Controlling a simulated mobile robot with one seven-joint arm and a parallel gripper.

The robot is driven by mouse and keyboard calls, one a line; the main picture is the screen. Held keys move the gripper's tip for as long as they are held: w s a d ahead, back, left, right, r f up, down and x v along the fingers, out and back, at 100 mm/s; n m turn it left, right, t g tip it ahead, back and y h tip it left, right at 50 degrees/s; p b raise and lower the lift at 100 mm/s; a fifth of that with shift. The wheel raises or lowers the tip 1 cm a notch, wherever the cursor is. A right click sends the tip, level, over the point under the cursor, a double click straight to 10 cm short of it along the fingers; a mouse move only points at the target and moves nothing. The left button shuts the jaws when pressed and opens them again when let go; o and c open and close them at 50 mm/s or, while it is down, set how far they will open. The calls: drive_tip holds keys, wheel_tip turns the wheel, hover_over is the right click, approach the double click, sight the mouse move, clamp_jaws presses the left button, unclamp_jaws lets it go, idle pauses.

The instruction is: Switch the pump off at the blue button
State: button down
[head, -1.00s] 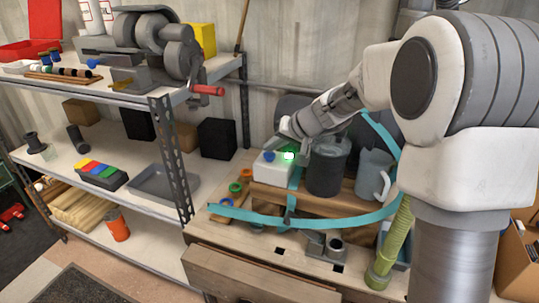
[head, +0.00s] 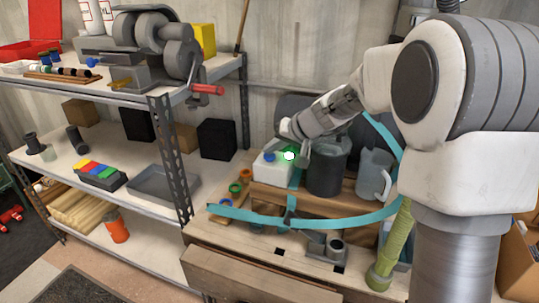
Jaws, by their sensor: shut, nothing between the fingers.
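A white pump box (head: 271,171) stands on a wooden stand on the workbench. On its top are a blue button (head: 268,156) at the left and a lit green lamp (head: 289,155) at the right. My gripper (head: 302,160) points down just right of the green lamp, behind or beside the box. It is small in the picture and looks shut and empty. It appears apart from the blue button.
A dark canister (head: 326,168) and a grey pitcher (head: 372,174) stand right of the box, close to my gripper. A teal strap (head: 262,217) loops around the stand. A metal shelf upright (head: 171,160) stands to the left.

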sight(272, 157)
idle(0.6)
drive_tip(key=shift+r+p, duration=0.4)
drive_tip(key=shift+r, duration=0.4)
drive_tip(key=shift+r+p, duration=1.6)
drive_tip(key=shift+r, duration=0.95)
